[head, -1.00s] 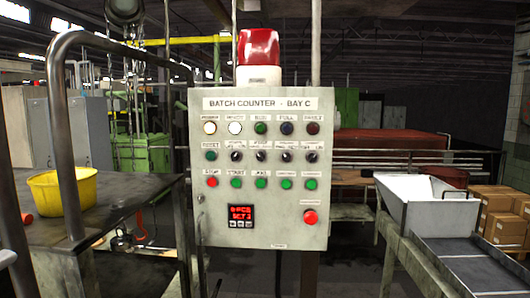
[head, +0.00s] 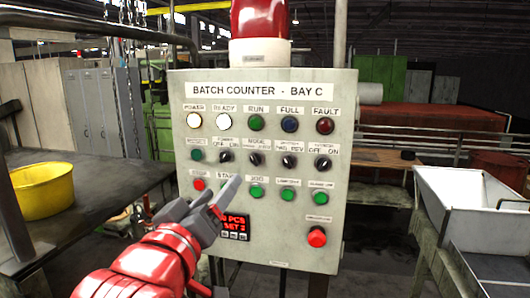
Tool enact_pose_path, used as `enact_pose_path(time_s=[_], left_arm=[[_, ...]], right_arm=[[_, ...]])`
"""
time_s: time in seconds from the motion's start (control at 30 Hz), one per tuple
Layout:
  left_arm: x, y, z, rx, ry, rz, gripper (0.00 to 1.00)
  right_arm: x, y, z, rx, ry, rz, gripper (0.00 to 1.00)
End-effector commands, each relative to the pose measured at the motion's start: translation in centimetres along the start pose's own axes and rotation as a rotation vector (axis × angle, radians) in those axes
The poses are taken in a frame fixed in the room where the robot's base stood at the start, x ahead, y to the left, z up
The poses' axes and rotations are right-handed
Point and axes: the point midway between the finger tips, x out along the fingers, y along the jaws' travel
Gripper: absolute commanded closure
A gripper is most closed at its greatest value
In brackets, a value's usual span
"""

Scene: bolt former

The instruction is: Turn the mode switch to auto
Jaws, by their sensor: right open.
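The mode switch (head: 256,159) is a small black rotary knob in the middle of the second row on the grey control panel (head: 345,200). Its label above is blurred, and I cannot tell for sure which way its pointer is set. My right gripper (head: 193,190), on a red arm, is open and empty in front of the lower left of the panel. One grey finger points up and right, below and left of the switch, and covers part of the start button. I cannot tell how far the fingertips are from the panel. My left gripper is not in view.
Similar black knobs, the selector (head: 226,157) and the selector (head: 290,161), flank the switch closely. A green jog button (head: 257,191) sits below it. A red mushroom button (head: 317,237) is lower right. A yellow bowl (head: 42,200) stands on a table at left. A white hopper (head: 480,205) is right.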

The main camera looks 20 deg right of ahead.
Motion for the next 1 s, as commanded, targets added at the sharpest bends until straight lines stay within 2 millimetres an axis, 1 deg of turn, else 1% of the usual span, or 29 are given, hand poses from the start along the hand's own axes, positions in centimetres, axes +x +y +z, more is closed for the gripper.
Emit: enact_pose_path(time_s=[0.03, 0.13, 0.27, 0.37, 0.47, 0.9, 1.0], left_arm=[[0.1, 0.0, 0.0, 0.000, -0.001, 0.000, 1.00], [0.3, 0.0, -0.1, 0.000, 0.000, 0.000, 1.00], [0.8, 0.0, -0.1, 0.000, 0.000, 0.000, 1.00], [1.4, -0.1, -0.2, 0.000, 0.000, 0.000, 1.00], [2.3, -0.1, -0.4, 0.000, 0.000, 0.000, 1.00], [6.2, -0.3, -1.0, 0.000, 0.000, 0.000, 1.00], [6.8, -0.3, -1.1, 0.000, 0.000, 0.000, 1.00]], right_arm=[[-0.3, 0.3, 0.4, 0.021, -0.027, -0.018, 0.36], [-0.3, 0.4, 1.1, 0.038, -0.065, -0.039, 0.36], [0.8, 0.5, 1.2, 0.037, -0.071, -0.037, 0.36], [2.4, 0.6, 1.3, 0.036, -0.071, -0.034, 0.36], [4.3, 0.5, 1.2, 0.035, -0.069, -0.034, 0.36], [13.6, 0.2, 1.8, 0.032, -0.071, -0.036, 0.36], [15.1, 0.1, 1.9, 0.033, -0.068, -0.035, 0.36]])
